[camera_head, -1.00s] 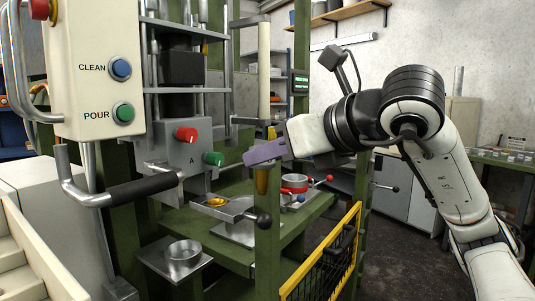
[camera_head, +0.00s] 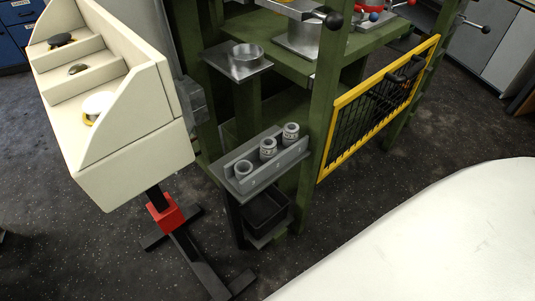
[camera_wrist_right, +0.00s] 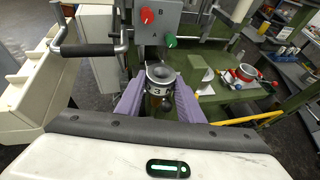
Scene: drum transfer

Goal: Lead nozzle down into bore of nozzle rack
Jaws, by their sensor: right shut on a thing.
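A grey metal nozzle (camera_wrist_right: 160,80) with a flared, open top and a dark "3" on its side sits upright between the purple fingers of my right gripper (camera_wrist_right: 161,104) in the right wrist view. The gripper is shut on it. The grey nozzle rack (camera_head: 262,168) stands low at the front of the green frame in the head view. My right gripper and the held nozzle are not in the head view. My left gripper is in neither view.
A cream box with stepped compartments (camera_head: 130,140) on a black stand is left of the rack. A dark bin (camera_head: 265,210) hangs below the rack. A yellow-edged mesh gate (camera_head: 375,105) is to its right. A metal plate with a cup (camera_head: 240,62) is behind.

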